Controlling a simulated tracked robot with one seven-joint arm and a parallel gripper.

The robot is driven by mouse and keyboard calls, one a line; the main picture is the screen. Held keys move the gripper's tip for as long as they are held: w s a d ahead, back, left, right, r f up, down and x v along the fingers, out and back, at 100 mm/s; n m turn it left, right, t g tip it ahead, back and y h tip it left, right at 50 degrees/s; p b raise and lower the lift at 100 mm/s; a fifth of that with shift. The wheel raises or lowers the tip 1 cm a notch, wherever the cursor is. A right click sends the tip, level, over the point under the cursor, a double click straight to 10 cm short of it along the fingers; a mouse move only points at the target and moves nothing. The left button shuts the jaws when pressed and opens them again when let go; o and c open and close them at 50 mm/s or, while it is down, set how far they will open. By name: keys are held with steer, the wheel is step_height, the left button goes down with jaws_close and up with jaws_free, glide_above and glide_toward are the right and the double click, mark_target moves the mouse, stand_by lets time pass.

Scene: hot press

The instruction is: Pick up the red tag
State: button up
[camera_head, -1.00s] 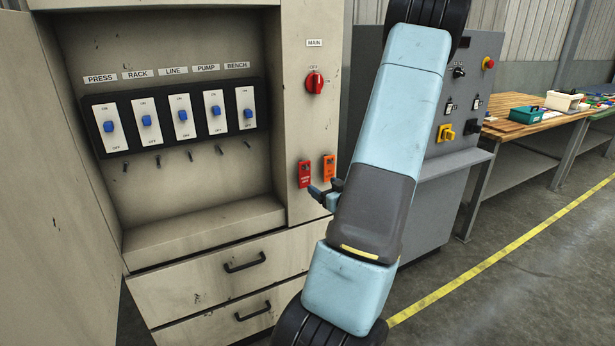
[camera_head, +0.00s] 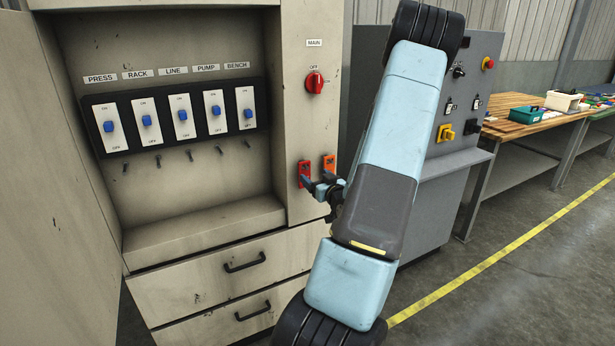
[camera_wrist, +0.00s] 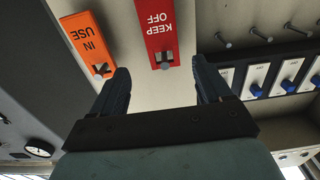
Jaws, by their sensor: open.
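The red tag (camera_head: 304,170) hangs on the cabinet front below the main switch, partly covered by my gripper in the head view. In the wrist view the red tag (camera_wrist: 156,30) reads KEEP OFF, upside down, with a slot and a peg at its hanging end. My gripper (camera_head: 313,183) is close in front of the tags, and in the wrist view my gripper (camera_wrist: 162,75) is open and empty. The red tag lies ahead between the lines of its two fingers. The fingers do not visibly touch it.
An orange IN USE tag (camera_wrist: 88,42) hangs beside the red one, near the left finger in the wrist view. A red main switch (camera_head: 315,82) is above. The cabinet recess holds several blue breaker switches (camera_head: 183,115) and empty pegs (camera_wrist: 259,33). A grey control cabinet (camera_head: 437,200) stands right.

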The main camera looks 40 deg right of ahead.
mark_target(308, 171)
steer(key=x, duration=0.5)
steer(key=shift+w+a, duration=0.1)
steer(key=shift+a, duration=0.1)
steer(key=c, duration=1.1)
